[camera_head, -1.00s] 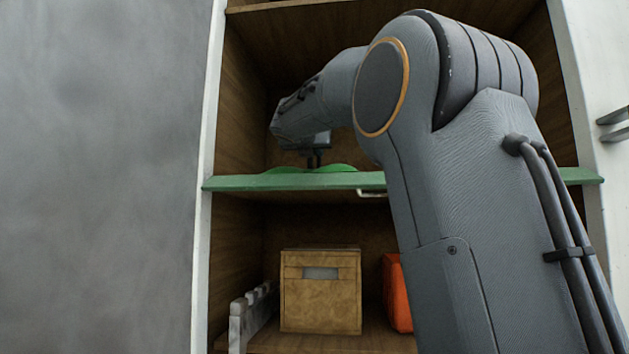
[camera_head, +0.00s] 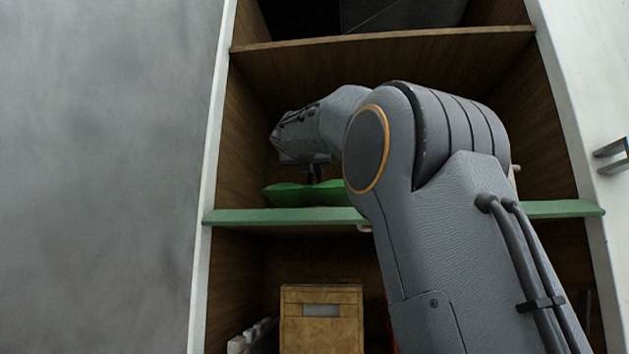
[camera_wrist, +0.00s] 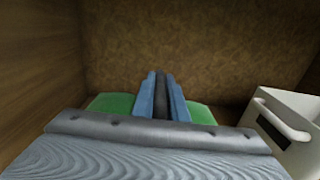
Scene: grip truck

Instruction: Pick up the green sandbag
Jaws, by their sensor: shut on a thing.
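The green sandbag (camera_head: 288,195) is at the green-edged middle shelf of the cabinet, left of centre in the head view. My gripper (camera_head: 315,180) comes down on it from above and is shut on it. In the wrist view the sandbag (camera_wrist: 113,103) shows on both sides of my gripper's blue fingers (camera_wrist: 161,95), with its middle hidden between and behind them. I cannot tell whether the sandbag's underside is clear of the shelf.
The green shelf edge (camera_head: 260,216) runs below the sandbag. A white container with a handle (camera_wrist: 283,115) stands close on the right in the wrist view. A brown box (camera_head: 322,330) is on the shelf below. An upper shelf (camera_head: 380,40) and wooden side walls enclose the space.

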